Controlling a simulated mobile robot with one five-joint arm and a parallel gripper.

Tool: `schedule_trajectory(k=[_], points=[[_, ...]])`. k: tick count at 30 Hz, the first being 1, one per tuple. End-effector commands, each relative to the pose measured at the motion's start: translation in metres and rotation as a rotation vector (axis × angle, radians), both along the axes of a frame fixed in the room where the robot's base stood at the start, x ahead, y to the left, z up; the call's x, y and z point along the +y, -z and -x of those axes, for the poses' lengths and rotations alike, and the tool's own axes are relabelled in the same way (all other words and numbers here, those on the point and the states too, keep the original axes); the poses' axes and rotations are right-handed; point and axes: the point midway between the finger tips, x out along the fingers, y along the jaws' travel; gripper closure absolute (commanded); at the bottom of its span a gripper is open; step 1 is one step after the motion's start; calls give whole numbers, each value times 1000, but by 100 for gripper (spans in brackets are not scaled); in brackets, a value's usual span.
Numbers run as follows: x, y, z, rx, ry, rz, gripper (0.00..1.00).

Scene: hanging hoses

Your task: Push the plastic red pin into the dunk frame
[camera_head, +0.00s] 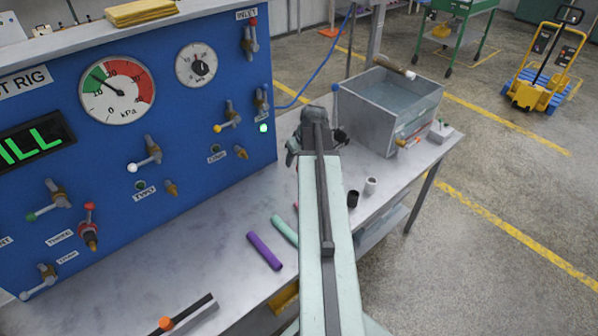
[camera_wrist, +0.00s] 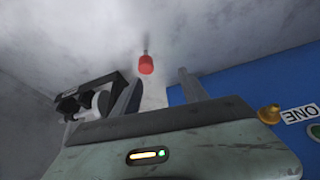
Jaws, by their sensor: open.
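A small red pin (camera_wrist: 146,64) with a thin metallic stem shows in the wrist view, against a grey surface. It appears between and just beyond the fingertips of my gripper (camera_wrist: 157,86). The fingers are apart and nothing is held. In the head view, my gripper (camera_head: 316,140) is above the bench at the far end of my arm, short of the tank, and my arm hides what is beneath it. A red speck (camera_head: 296,206) shows at my arm's left edge; I cannot tell what it is. I cannot make out the dunk frame clearly in either view.
A water-filled tank (camera_head: 358,118) stands at the bench's right end, with a rod above it. The blue panel (camera_head: 215,120) with gauges and valves stands left. Purple (camera_head: 264,250) and green (camera_head: 285,231) tubes, a black cup (camera_head: 353,198) and a pale cup (camera_head: 370,186) are on the bench.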

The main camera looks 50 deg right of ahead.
Motion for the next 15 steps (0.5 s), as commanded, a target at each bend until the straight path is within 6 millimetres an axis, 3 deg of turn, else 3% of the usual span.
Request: schedule_trajectory(k=[1,3,7,15], points=[[-16,-1,8,-8,13,8,49],[-26,-1,13,-17,19,15,49],[-29,0,15,-19,20,18,49],[-30,26,5,-18,20,18,49]])
